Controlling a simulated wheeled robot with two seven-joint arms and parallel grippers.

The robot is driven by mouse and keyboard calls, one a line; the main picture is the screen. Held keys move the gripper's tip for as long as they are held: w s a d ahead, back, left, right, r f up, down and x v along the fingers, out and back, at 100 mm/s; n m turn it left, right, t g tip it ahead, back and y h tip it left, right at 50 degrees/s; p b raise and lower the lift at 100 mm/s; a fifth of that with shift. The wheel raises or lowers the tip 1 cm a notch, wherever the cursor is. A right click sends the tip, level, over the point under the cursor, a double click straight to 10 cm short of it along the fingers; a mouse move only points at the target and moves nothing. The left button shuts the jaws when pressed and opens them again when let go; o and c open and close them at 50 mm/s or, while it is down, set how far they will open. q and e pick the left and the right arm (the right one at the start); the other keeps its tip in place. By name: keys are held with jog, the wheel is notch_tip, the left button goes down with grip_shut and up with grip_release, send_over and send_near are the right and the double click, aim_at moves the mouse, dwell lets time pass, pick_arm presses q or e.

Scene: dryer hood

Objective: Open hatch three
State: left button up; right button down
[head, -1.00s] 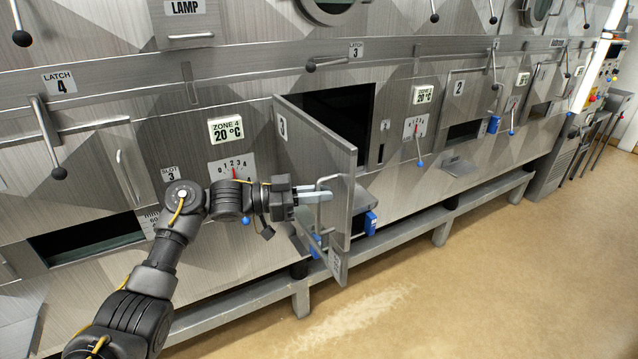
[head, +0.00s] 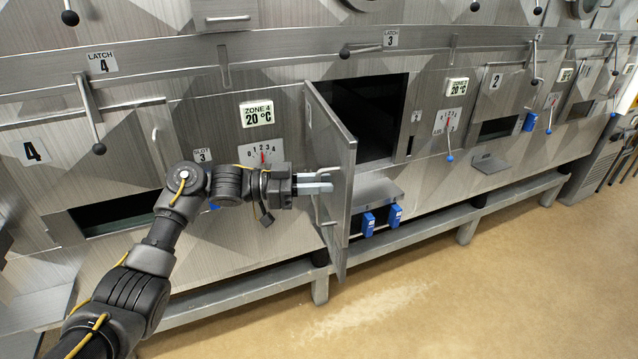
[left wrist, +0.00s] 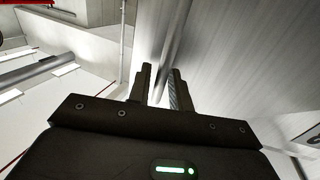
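The hatch three door (head: 335,180) stands swung out from the wall, seen nearly edge-on in the head view. The dark opening (head: 372,115) behind it is exposed. Its bar handle (head: 326,212) is on the face turned to my left arm. My left gripper (head: 322,183) is at this handle, with its fingers close together around the bar; in the left wrist view the handle bar (left wrist: 176,45) runs between the two fingertips (left wrist: 162,82). The latch 3 lever (head: 365,49) lies nearly level above the opening. My right gripper is not in view.
A shelf (head: 372,192) with blue clips (head: 368,224) sits below the opening. A long ledge (head: 265,285) runs along the wall's foot. Hatch four (head: 95,165) with its hanging latch lever (head: 90,115) is at left. The tan floor (head: 460,300) at right is clear.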

pick_arm(q)
jog(key=shift+o, duration=0.4)
jog(key=shift+a, duration=0.1)
jog(key=a+b, duration=0.4)
jog(key=a, duration=0.6)
jog(key=shift+a+b, duration=0.3)
jog(key=shift+a, duration=0.05)
